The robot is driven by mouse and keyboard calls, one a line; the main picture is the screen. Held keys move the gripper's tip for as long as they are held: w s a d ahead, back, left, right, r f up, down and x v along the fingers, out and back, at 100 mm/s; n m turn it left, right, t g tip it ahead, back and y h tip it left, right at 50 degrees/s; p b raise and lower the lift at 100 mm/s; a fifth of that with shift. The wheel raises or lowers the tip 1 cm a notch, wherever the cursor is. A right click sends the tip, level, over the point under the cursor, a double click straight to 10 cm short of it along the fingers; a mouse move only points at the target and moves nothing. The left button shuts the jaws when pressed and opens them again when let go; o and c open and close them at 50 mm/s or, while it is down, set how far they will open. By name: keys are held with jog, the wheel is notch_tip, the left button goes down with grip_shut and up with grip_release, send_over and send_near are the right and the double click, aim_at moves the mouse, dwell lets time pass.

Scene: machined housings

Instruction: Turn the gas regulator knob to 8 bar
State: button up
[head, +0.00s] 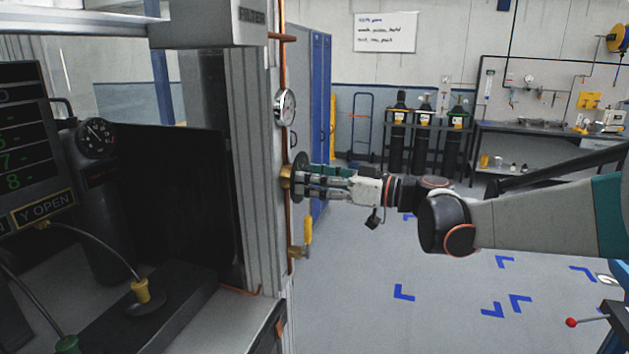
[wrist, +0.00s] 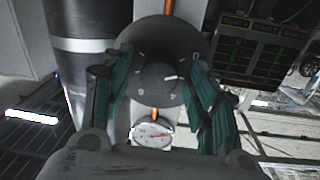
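The regulator knob (wrist: 157,84) is a dark round knob in front of a larger dark disc (wrist: 180,38), with a pale mark pointing right in the wrist view. In the head view the disc (head: 299,172) sits by a brass fitting on the copper pipe. My gripper (head: 310,182) reaches it from the right. In the wrist view its green-padded fingers (wrist: 158,72) stand on either side of the knob; whether both touch it is unclear. A pressure gauge (wrist: 152,134) with a red needle shows below; it also shows in the head view (head: 285,107).
A yellow-handled valve (head: 308,230) is on the pipe below the regulator. A display panel (head: 25,140) and dark gauge (head: 96,137) stand left, by the machine. Gas bottles (head: 424,132) and a workbench (head: 540,132) are at the back. The floor between is clear.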

jog(key=c, duration=0.9)
jog(key=shift+o, duration=0.2)
jog(key=shift+m, duration=0.3)
jog(key=shift+w+d+f+m+g+y+p, duration=0.15)
jog(key=shift+m+g+p, duration=0.45)
jog(key=shift+m, duration=5.15)
jog(key=shift+a+r+m+g+y+p, duration=0.15)
jog(key=shift+m+p, duration=0.7)
jog(key=shift+m, duration=4.85)
jog(key=shift+w+d+f+m+g+y+p, duration=0.15)
jog(key=shift+m+g+p, duration=0.45)
jog(key=shift+m, duration=5.15)
jog(key=shift+s, duration=0.15)
